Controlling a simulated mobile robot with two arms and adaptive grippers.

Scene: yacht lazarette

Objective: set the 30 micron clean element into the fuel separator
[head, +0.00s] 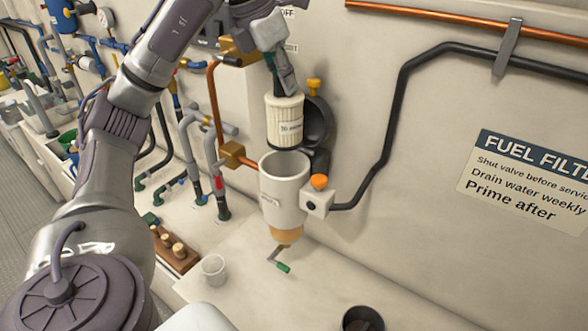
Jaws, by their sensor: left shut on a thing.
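A cream pleated cylindrical element (284,108) with a dark bottom end and a label that seems to start with "30" hangs upright. My left gripper (284,84) is shut on its top from above. The fuel separator (283,205) is a white open-topped bowl with an amber lower part, fixed at the wall. The element is above the bowl's open mouth, with its lower end close to the rim; I cannot tell whether it is exactly centred. My right gripper is not in view.
A valve with an orange knob (319,182) sits right of the bowl. A green-handled drain lever (283,267) hangs below it. A clear cup (213,269), a wooden block with knobs (175,249) and a dark cup (362,319) stand on the ledge. Hoses and copper pipes line the wall.

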